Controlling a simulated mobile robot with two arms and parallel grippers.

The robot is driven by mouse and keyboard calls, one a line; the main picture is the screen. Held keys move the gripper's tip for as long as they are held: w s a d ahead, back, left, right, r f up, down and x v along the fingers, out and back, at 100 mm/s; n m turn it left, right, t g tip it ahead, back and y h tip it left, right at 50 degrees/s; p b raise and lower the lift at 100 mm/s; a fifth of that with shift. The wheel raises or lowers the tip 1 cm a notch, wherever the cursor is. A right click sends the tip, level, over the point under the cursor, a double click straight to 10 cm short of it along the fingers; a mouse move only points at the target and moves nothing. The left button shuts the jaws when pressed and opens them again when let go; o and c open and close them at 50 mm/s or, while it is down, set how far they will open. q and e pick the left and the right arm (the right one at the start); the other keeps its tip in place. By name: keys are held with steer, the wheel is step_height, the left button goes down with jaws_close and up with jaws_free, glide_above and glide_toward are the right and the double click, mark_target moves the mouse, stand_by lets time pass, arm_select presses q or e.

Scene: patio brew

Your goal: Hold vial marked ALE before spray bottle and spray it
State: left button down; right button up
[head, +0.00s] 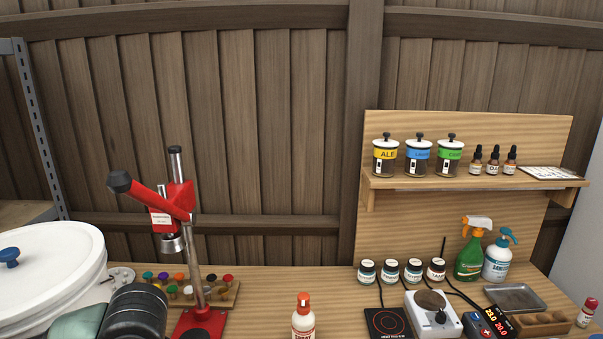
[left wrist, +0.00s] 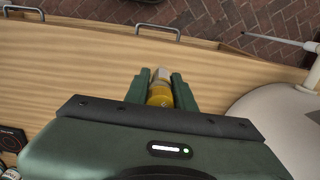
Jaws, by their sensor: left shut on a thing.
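My left gripper (left wrist: 160,82) is shut on a small vial with a yellow band (left wrist: 160,92) in the left wrist view, above the wooden bench. Its label cannot be read there, and the fingers hide its sides. In the head view a green spray bottle (head: 468,262) with a white and orange trigger stands upright at the back right of the bench. A white spray bottle (head: 496,262) with a blue trigger stands just right of it. A jar with a yellow ALE label (head: 385,162) is on the shelf. My right gripper is in neither view.
A red bottle capper (head: 203,322) stands on the bench left of centre, beside a rack of coloured caps (head: 228,298). A white bucket (head: 60,270) is at the left. A hot plate (head: 385,323), a stirrer (head: 428,318) and small jars crowd the right. An orange-capped bottle (head: 303,325) is front centre.

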arm_select(q)
steer(key=shift+s+a, duration=0.1)
steer(key=shift+d, duration=0.25)
steer(key=shift+w+d, duration=0.25)
steer(key=shift+d, duration=0.05)
steer(key=w+d+f, duration=0.2)
steer(key=w+d, duration=0.1)
steer(key=d, duration=1.5)
steer(key=shift+w+a+f, duration=0.1)
steer(key=shift+w+f, duration=0.35)
steer(key=shift+w, duration=0.4)
steer(key=shift+w+d+f, duration=0.1)
steer(key=shift+w+f, duration=0.3)
steer(key=shift+w, duration=0.4)
steer(key=shift+w+a+f, duration=0.1)
steer(key=shift+w+f, duration=0.35)
steer(key=shift+w, duration=0.4)
steer(key=shift+w+f, duration=0.15)
steer(key=shift+w, duration=2.15)
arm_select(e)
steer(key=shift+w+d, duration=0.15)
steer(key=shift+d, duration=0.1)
